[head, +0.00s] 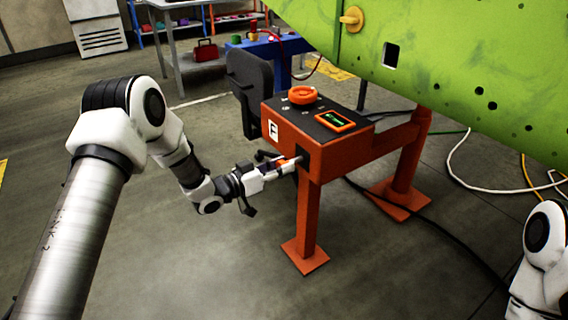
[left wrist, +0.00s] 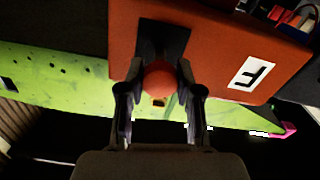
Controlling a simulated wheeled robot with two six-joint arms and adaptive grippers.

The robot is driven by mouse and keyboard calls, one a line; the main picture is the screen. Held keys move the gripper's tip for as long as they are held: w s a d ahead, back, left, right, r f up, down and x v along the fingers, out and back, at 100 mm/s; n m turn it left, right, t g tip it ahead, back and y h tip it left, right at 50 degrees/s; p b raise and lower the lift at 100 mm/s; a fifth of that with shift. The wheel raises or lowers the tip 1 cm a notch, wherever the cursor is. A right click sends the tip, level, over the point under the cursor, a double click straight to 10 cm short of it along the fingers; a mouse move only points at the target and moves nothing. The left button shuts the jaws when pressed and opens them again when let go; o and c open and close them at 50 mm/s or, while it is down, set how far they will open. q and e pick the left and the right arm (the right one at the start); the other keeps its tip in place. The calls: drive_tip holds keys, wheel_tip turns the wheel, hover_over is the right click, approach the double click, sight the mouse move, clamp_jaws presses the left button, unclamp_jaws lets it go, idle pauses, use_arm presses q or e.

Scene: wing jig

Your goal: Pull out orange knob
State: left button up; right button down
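The orange knob (left wrist: 158,80) is a round ball in front of a dark recessed slot in the side of an orange box (head: 315,152). In the left wrist view it lies between the two fingers of my left gripper (left wrist: 159,72), close to both of them. The head view shows my left gripper (head: 288,166) at the box's left side, with a bit of orange between its fingers. I cannot tell whether the fingers press on the knob or only surround it. My right gripper is out of view.
A large green wing panel (head: 450,70) hangs above right. A dark padded plate (head: 250,85) stands behind the box. Cables lie on the floor at right.

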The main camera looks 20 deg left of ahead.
use_arm(q)
drive_tip(key=o, duration=0.4)
drive_tip(key=shift+s+a, duration=0.15)
drive_tip(key=v, duration=1.2)
